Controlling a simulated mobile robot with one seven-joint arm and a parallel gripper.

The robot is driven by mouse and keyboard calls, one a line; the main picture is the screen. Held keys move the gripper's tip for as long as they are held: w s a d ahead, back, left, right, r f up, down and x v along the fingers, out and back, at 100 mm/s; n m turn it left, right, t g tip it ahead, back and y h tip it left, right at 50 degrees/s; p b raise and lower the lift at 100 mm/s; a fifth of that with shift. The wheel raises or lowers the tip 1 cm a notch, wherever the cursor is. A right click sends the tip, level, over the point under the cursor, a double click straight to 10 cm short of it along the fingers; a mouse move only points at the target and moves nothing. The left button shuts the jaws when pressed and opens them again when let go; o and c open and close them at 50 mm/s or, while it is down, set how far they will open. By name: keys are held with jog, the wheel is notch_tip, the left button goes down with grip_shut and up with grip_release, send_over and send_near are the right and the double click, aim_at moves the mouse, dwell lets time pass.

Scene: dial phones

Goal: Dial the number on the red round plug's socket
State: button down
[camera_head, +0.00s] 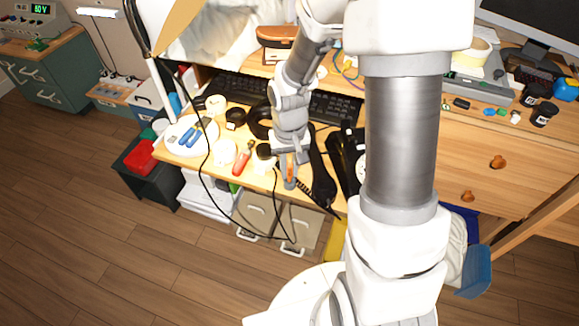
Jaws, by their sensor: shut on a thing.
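My gripper (289,183) points down at the front edge of the desk. It is shut on a thin orange object (290,166), too small to identify. Right of it a long black handset (320,180) lies near the desk edge, with a coiled cord (304,190) beside it. Further right a black phone body (348,160) shows a sliver of a pale dial; my arm hides most of it. I cannot make out a red round plug, its socket or a number. Black cables (207,165) loop over the front edge of the desk.
Left of my gripper are a red-handled tool (242,158), white round items (224,150) and a white plate (192,136) with blue-handled pliers. A dark keyboard (240,88) lies behind. Drawers stand under the desk. The wooden floor (110,235) is clear at left.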

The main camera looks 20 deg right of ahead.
jog(key=shift+f+b, duration=0.5)
jog(key=shift+f, duration=0.3)
jog(key=c, duration=0.8)
grip_release()
jog(key=shift+o, duration=0.2)
jog(key=shift+r, duration=0.1)
notch_tip(320, 180, up, 17)
jog(key=p, duration=0.6)
jog(key=shift+r, duration=0.2)
